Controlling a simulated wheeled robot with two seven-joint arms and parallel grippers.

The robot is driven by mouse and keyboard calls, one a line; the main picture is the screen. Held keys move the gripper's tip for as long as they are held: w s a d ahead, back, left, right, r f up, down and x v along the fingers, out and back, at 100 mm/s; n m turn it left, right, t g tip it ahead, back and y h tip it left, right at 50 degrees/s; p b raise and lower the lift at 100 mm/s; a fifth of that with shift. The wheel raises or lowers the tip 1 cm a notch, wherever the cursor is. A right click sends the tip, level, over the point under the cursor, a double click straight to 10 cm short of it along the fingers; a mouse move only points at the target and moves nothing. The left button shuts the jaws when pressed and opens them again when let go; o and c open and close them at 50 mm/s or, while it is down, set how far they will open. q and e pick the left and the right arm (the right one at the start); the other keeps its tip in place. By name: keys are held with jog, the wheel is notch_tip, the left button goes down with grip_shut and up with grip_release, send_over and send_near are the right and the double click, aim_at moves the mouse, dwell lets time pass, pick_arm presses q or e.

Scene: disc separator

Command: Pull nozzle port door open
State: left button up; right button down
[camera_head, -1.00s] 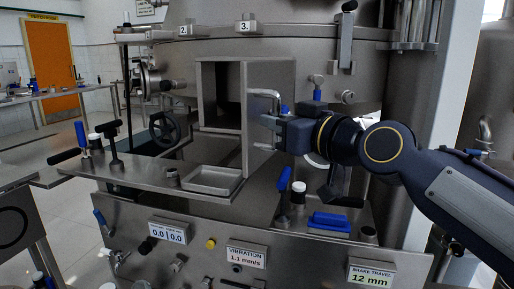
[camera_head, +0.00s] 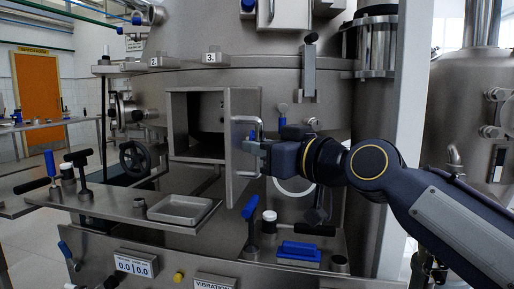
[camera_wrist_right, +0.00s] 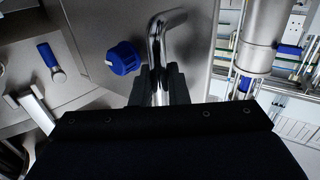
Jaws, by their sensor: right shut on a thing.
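The nozzle port door (camera_head: 240,150) is a flat steel panel. It stands swung out from the square port box (camera_head: 196,125), and the dark opening of the box shows to its left. A chrome bar handle (camera_head: 249,121) is on the door's right side. My right gripper (camera_head: 259,148) is shut on the handle, which also shows between its fingers (camera_wrist_right: 160,85) in the right wrist view. A blue knob (camera_wrist_right: 123,57) sits beside the handle there. My left gripper is in neither view.
A steel ledge (camera_head: 100,205) below holds a shallow tray (camera_head: 182,209) and several black-handled and blue-handled tools. A blue brush-like block (camera_head: 298,252) lies at right. A handwheel (camera_head: 134,157) is left of the box.

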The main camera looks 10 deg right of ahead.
jog(key=shift+w+d+r, duration=0.15)
jog(key=shift+d, duration=0.05)
jog(key=c, duration=1.5)
grip_release()
jog(key=shift+w, duration=0.1)
jog(key=shift+a, duration=0.15)
jog(key=v, duration=0.8)
jog(key=shift+b, duration=0.4)
